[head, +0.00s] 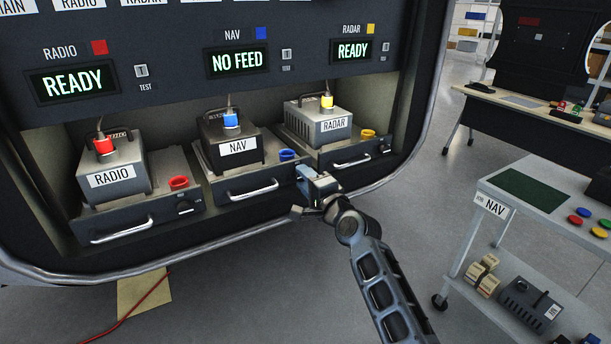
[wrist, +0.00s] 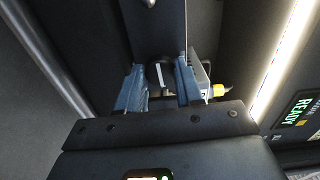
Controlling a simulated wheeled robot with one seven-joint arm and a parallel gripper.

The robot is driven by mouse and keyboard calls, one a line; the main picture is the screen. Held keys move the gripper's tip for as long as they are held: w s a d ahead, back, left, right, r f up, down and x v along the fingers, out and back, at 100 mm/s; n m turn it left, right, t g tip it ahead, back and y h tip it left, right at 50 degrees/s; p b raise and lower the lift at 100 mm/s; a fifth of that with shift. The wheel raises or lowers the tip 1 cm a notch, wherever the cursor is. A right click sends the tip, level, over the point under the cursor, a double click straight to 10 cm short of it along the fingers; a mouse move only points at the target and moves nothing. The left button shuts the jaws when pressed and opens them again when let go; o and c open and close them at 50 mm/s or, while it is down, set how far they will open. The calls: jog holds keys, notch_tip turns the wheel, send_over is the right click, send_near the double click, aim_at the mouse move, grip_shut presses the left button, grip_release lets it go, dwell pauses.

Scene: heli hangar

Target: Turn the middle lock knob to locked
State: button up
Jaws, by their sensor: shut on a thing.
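The NAV unit (head: 238,146) sits on the middle drawer (head: 232,187) of the rack, and the NAV display (head: 237,61) reads NO FEED. My gripper (head: 305,183) is at the right end of the middle drawer's front and covers the lock knob there in the head view. In the wrist view, my gripper's two bluish fingers (wrist: 160,88) stand either side of a small dark piece, the middle lock knob (wrist: 160,72), shut on it. The knob's turn angle cannot be told.
The RADIO unit (head: 113,175) and RADAR unit (head: 320,124) sit on the drawers either side; both displays read READY. Knobs show on the radio drawer (head: 185,207) and radar drawer (head: 384,147). A NAV-labelled cart (head: 490,204) stands at right, with a desk (head: 500,101) behind.

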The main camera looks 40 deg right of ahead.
jog(key=shift+m, duration=0.4)
jog(key=o, duration=1)
jog(key=shift+o, duration=0.2)
jog(key=v, duration=0.7)
jog(key=shift+s, duration=0.4)
jog(key=shift+a, duration=0.15)
